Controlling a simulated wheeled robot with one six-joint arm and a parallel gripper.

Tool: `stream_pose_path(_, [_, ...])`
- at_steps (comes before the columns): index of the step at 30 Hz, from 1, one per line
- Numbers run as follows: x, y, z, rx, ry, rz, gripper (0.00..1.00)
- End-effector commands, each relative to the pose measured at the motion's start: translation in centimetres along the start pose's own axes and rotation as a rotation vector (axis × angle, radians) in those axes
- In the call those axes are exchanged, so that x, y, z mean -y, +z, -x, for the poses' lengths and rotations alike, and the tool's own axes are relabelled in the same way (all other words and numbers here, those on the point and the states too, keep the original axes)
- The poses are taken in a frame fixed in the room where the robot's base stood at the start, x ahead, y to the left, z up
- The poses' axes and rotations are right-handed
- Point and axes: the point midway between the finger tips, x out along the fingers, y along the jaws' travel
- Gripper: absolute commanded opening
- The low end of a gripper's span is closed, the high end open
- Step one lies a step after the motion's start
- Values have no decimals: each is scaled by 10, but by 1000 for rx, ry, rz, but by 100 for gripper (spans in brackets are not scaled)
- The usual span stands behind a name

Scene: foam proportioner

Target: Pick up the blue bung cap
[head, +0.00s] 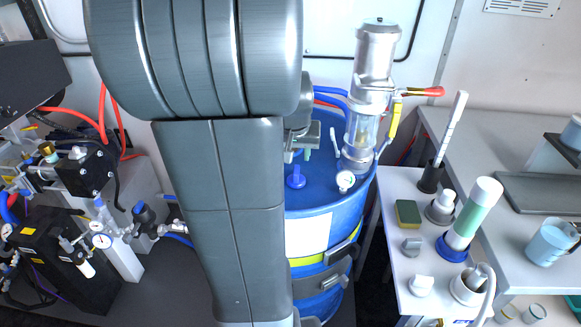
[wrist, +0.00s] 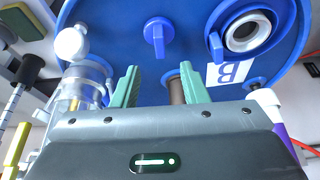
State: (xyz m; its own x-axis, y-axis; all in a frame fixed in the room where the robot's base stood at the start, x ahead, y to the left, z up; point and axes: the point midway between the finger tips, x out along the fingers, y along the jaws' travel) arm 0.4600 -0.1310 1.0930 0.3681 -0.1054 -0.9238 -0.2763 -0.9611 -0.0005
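The blue bung cap (head: 295,180), with a raised grip, is on the top of the blue drum (head: 325,210), just right of my arm. In the wrist view the cap (wrist: 158,38) shows whole against the drum top, ahead of and apart from my fingertips. My gripper (wrist: 158,82) is open, its two green fingers spread with neither on the cap. In the head view my gripper (head: 299,155) is above the cap, partly hidden by my arm.
A pump with a clear cylinder (head: 364,110) rises from the drum, right of the cap. A ringed opening (wrist: 244,34) lies near the cap. A brown piece (wrist: 177,90) shows between the fingers. A bench with bottles and a sponge (head: 408,213) stands right; valves and hoses fill the left.

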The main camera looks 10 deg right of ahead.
Motion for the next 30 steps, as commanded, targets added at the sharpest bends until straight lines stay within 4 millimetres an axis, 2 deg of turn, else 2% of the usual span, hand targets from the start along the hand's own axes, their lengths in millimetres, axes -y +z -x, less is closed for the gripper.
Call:
stream_pose_path(3, [0,1,-22,5,1,1,40])
stream_pose_path(6, [0,0,-35,3,1,1,40])
stream_pose_path(16, [0,0,-54,2,0,1,40])
stream_pose_path(24, [-2,1,-86,3,0,0,40])
stream_pose_path(30, [-2,1,-98,1,0,0,40])
